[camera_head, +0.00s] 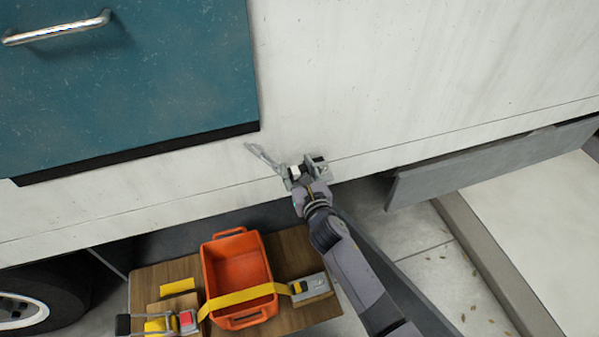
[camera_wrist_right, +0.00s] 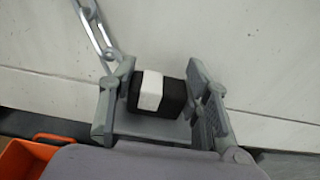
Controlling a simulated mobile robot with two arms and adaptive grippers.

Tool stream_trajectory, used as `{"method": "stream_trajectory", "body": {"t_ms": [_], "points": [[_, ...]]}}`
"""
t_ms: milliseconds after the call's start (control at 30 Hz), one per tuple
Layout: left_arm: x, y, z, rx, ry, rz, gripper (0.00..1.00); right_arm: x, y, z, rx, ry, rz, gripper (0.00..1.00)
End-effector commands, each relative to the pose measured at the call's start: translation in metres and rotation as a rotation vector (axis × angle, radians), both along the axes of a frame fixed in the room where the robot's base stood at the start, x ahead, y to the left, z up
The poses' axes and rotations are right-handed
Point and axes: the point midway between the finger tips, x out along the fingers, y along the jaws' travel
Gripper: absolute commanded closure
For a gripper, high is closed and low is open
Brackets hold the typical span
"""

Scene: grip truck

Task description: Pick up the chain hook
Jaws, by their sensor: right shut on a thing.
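My right gripper (camera_head: 306,168) is at the lower part of the pale truck side panel, and it also shows in the right wrist view (camera_wrist_right: 160,84). It is shut on the chain hook, whose grey slotted metal link (camera_head: 262,155) slants up and left from the gripper. In the right wrist view the link (camera_wrist_right: 95,25) rises from beside the left finger. A black block with a white band (camera_wrist_right: 152,92) sits between the fingers; how it joins the link is hidden. My left gripper is not in view.
An orange bin (camera_head: 238,262) stands on a wooden board (camera_head: 295,250) below, with a yellow ratchet strap (camera_head: 245,296) across it. A teal cabinet (camera_head: 130,85) is at upper left. A grey panel (camera_head: 490,163) juts out at right. A wheel (camera_head: 40,305) shows at lower left.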

Motion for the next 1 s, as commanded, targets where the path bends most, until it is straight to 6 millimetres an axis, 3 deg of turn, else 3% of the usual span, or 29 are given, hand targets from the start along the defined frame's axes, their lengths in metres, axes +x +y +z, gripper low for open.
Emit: {"method": "stream_trajectory", "body": {"t_ms": [200, 467, 633, 767, 1000], "points": [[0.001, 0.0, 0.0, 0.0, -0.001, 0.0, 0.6, 0.0, 0.0, 0.0, 0.0, 0.0, 0.0, 0.86], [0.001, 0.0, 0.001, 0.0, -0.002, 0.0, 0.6, 0.0, 0.0, 0.002, 0.0, -0.001, 0.0, 0.87], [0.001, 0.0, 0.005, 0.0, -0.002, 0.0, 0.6, 0.001, -0.001, 0.013, -0.002, -0.004, -0.001, 0.87], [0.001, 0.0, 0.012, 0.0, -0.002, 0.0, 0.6, 0.001, -0.001, 0.034, -0.003, -0.006, 0.002, 0.87], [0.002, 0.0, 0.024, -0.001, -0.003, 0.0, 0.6, 0.001, -0.001, 0.096, -0.003, -0.009, 0.003, 0.87]]}}
